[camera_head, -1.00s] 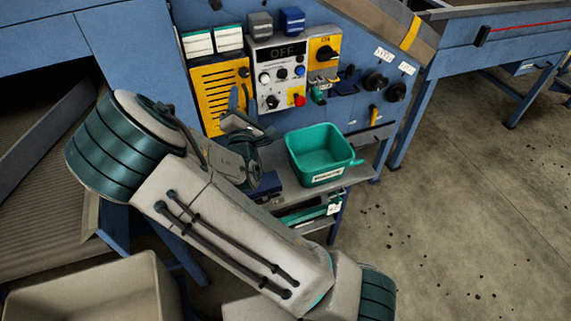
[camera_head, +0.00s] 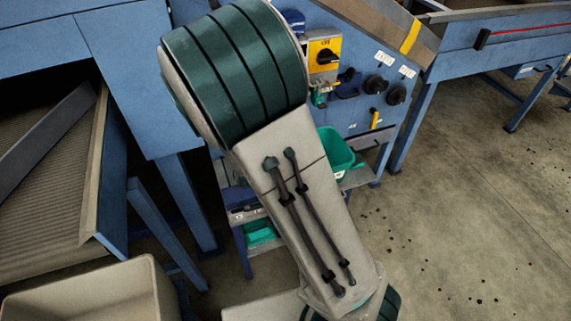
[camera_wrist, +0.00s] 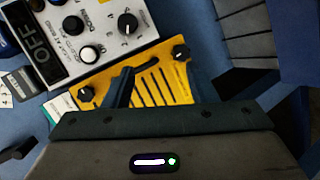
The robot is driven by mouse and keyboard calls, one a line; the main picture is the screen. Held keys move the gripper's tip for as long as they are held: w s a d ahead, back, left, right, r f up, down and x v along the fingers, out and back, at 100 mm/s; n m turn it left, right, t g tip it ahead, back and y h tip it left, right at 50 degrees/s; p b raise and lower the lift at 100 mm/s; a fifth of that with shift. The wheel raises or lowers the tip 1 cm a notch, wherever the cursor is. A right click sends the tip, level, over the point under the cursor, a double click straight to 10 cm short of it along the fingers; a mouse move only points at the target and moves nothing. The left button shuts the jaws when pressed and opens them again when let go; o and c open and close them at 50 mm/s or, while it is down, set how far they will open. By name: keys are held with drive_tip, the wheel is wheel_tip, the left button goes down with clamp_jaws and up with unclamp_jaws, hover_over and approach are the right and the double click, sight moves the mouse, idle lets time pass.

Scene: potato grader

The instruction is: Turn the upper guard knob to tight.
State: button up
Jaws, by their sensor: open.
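The yellow slotted guard (camera_wrist: 160,82) shows in the wrist view, turned on its side, with a black knob near each end. The one by the white cards, at the left, looks like the upper guard knob (camera_wrist: 86,95). The lower knob (camera_wrist: 180,51) is at the right. I cannot read their settings. My gripper (camera_wrist: 155,143) fills the bottom of the wrist view, its body in front of the guard and apart from the upper knob. A dark handle-like shape (camera_wrist: 124,86) crosses the guard; I cannot tell whether it is a finger. In the head view my arm hides guard and gripper.
The white control panel (camera_wrist: 108,37) with an OFF display (camera_wrist: 35,40) adjoins the guard. In the head view, a yellow switch box (camera_head: 325,50), two dark knobs (camera_head: 386,88) and a green bin (camera_head: 338,150) are right of my arm. Open floor lies at right.

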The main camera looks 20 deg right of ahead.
drive_tip(key=s+d+r+m+g+y, duration=0.1)
drive_tip(key=s+r+m+g, duration=0.3)
drive_tip(key=s, duration=0.5)
drive_tip(key=s+d+r+m+g+y, duration=0.1)
drive_tip(key=s+r+m+g+y, duration=0.2)
drive_tip(key=s+m, duration=0.3)
drive_tip(key=shift+s+r+m+g, duration=0.3)
drive_tip(key=shift+s+r+g, duration=0.4)
drive_tip(key=shift+s, duration=1.1)
drive_tip(key=shift+d, duration=0.15)
drive_tip(key=s+d+r+m+g, duration=0.1)
drive_tip(key=s+d+r+m, duration=0.1)
drive_tip(key=s, duration=0.4)
drive_tip(key=shift+d+h, duration=0.15)
drive_tip(key=shift+h, duration=0.25)
